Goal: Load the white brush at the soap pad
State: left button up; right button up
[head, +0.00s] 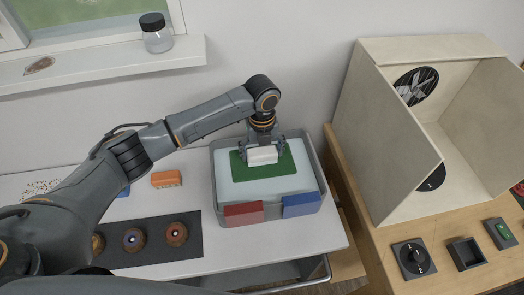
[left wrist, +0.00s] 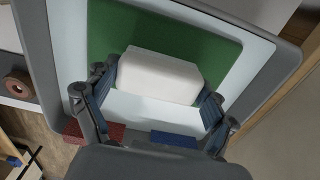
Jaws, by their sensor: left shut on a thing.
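The white brush (head: 263,155) is a plain white block. My left gripper (head: 265,153) is shut on it, with a finger at each end, as the left wrist view (left wrist: 158,76) also shows. The brush is over a green pad (head: 284,172), which looks like the soap pad and lies on the pale floor of a grey tray (head: 217,186). The green pad also shows behind the brush in the left wrist view (left wrist: 110,32). I cannot tell whether the brush touches it. My right gripper is not in view.
A red block (head: 243,214) and a blue block (head: 301,204) are at the tray's front wall. An orange block (head: 166,179) and a dark mat (head: 155,257) with round brown things are to the left. A large open box (head: 385,130) stands at right.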

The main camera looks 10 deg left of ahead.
aim_at(260, 152)
pick_arm(q)
jog(key=shift+r+p, duration=3.45)
jog(key=shift+r, duration=0.1)
jog(key=shift+f, duration=0.1)
jog(key=shift+s+a+n+b, duration=0.15)
jog(key=shift+s+n+b, duration=0.1)
jog(key=shift+n+b, duration=0.6)
jog(key=s+a+n+b, duration=0.3)
jog(key=s+n+b, duration=0.3)
jog(key=n, duration=0.9)
jog(key=s+a+n+b, duration=0.4)
jog(key=s+n+b, duration=0.2)
jog(key=s+n, duration=0.4)
jog(key=n, duration=0.4)
jog(key=shift+s+a+n, duration=0.2)
jog(key=shift+a+n, duration=0.05)
jog(key=shift+n, duration=0.1)
